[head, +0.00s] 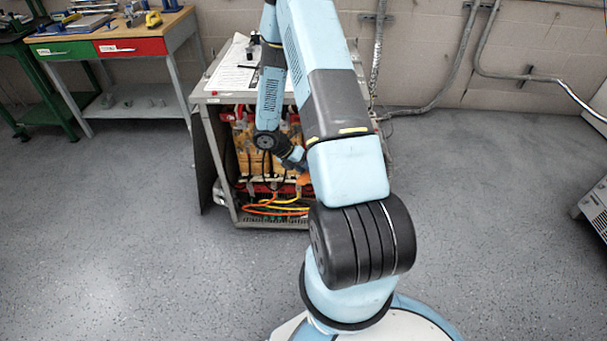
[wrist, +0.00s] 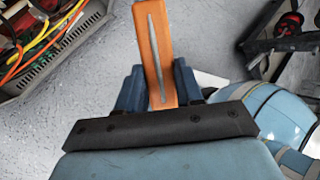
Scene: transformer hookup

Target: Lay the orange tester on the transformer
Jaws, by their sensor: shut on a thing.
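The orange tester (wrist: 152,45) stands out from between the two jaws of my gripper (wrist: 158,88) in the wrist view, which is shut on it. It is a flat orange bar with a grey strip along its middle. In the head view a small orange part of the tester (head: 304,176) shows beside my arm, in front of the open cabinet. The transformer is the grey cabinet (head: 225,77) with an open front, yellowish coils (head: 247,140) and coloured cables inside. My arm hides its right part. In the wrist view its lower edge (wrist: 50,52) shows at upper left, apart from the tester.
White papers (head: 234,72) and a small dark object lie on the cabinet top. A workbench (head: 120,46) with red and green drawers stands at the back left. Conduits run along the wall. A grey unit (head: 594,208) stands at the right edge. The floor (head: 110,250) is clear.

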